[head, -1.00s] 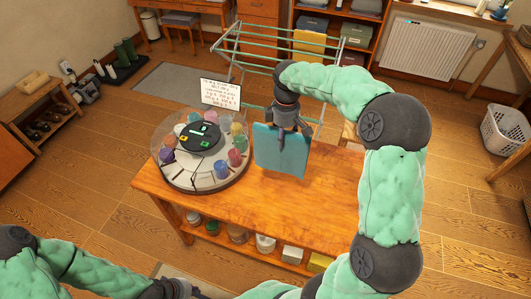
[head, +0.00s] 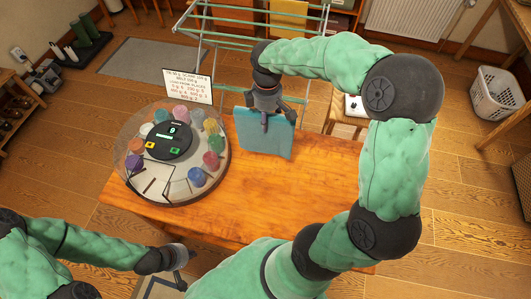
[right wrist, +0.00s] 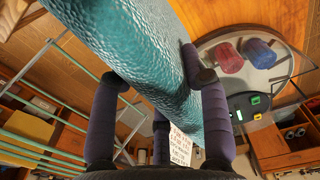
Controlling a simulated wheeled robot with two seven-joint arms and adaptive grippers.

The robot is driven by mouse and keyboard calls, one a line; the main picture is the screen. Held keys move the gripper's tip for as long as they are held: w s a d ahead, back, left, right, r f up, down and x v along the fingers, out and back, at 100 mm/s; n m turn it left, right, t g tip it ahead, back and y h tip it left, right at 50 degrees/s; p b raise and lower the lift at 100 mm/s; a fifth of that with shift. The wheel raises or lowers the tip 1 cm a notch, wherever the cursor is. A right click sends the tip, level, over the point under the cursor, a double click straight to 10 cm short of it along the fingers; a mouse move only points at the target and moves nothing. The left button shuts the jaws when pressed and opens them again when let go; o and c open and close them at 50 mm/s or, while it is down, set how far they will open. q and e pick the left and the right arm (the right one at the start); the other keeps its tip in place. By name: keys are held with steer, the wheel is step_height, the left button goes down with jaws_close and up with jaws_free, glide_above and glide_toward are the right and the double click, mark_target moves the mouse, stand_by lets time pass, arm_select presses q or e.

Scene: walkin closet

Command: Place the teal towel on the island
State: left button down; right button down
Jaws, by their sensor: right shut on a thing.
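The teal towel (head: 265,137) hangs as a folded, upright slab from my right gripper (head: 268,112), over the far edge of the wooden island (head: 270,205). In the right wrist view the towel (right wrist: 145,45) is between the dark fingers of the right gripper (right wrist: 158,78), which are shut on it. I cannot tell whether its lower edge touches the island top. My left gripper (head: 178,262) is low at the near left side of the island, away from the towel; its fingers are too small to judge.
The island's middle is bare. A drying rack (head: 250,45) stands behind, and a stool (head: 350,110) at the far right.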

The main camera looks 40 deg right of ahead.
steer(key=s+a+f+b, duration=0.2)
steer(key=s+f, duration=0.3)
steer(key=f, duration=0.4)
steer(key=shift+a+f, duration=0.35)
steer(key=shift+a, duration=0.35)
steer(key=shift+s, duration=0.15)
steer(key=shift+f, duration=0.15)
steer(key=c, duration=0.6)
jaws_free()
step_height(320, 180, up, 12)
steer(key=shift+r+p, duration=0.2)
steer(key=shift+p, duration=1)
